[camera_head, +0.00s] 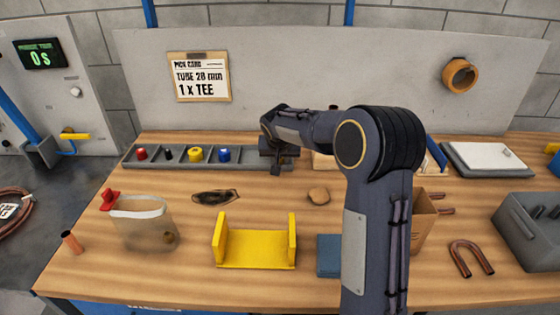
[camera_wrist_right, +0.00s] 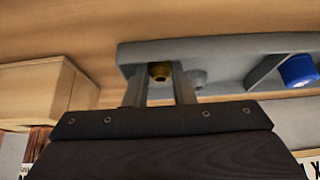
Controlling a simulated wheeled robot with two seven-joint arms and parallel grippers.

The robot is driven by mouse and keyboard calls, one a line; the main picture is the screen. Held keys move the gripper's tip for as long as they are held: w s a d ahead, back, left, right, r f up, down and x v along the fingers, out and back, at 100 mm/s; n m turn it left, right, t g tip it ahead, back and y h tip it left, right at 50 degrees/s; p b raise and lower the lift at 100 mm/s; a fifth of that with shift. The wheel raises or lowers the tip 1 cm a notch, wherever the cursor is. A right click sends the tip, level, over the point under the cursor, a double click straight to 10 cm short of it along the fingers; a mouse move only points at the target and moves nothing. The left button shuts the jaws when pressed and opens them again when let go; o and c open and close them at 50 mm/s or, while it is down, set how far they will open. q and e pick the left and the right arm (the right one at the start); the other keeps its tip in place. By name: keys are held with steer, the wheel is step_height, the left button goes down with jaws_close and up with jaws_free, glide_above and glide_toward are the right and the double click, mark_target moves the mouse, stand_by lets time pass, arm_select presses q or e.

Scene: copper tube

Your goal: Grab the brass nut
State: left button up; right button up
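The brass nut (camera_wrist_right: 160,72) shows in the right wrist view between the two fingertips of my right gripper (camera_wrist_right: 159,80). The fingers are close together and the nut fills the gap between them, so the gripper looks shut on it. The nut is at the grey parts tray (camera_head: 180,164), and no lift above the tray can be made out. In the head view my right gripper (camera_head: 277,160) is at the right end of this tray, and the nut cannot be made out there. My left gripper is not in view.
Red, black, yellow and blue (camera_head: 224,155) parts stand in the tray left of my gripper. A yellow bracket (camera_head: 255,250), a cloudy container (camera_head: 143,222) and a copper U-tube (camera_head: 470,258) are on the bench. A grey bin (camera_head: 510,235) stands at right.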

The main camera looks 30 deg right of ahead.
jaws_close()
